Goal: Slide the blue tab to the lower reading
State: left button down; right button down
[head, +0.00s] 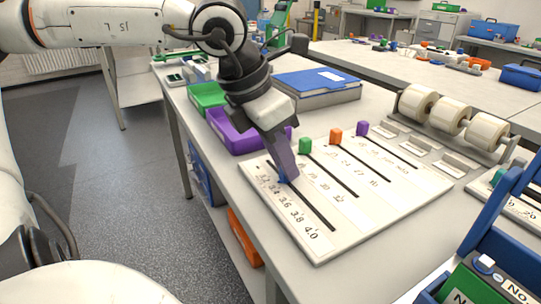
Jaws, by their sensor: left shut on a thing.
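The white slider board (365,212) lies on the table with several dark slots and printed scales. The blue tab (283,181) sits in the nearest slot, by the low end of a scale that reads up to 4.0; my gripper hides most of it. My left gripper (286,174) points down at that slot and is shut on the blue tab. The exact reading under the tab is hidden. A green tab (305,146), an orange tab (336,136) and a purple tab (362,128) stand at the far ends of the other slots. My right gripper is not in view.
A purple tray (232,138) and a green tray (206,97) sit behind my left gripper. A blue binder (318,82) lies at the back. A rack with white rolls (450,114) stands right of the board. A blue crate (505,235) is at the lower right.

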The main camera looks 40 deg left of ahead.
pick_arm(q)
jog(key=shift+s+d, duration=0.15)
jog(key=shift+d, duration=0.5)
jog(key=c, duration=1.6)
grip_release()
jog(key=shift+c, duration=0.2)
jog(key=shift+r, duration=0.1)
jog(key=p+v, duration=0.1)
jog(key=v, duration=0.9)
jog(key=shift+s+p, duration=0.15)
jog(key=shift+p, duration=0.15)
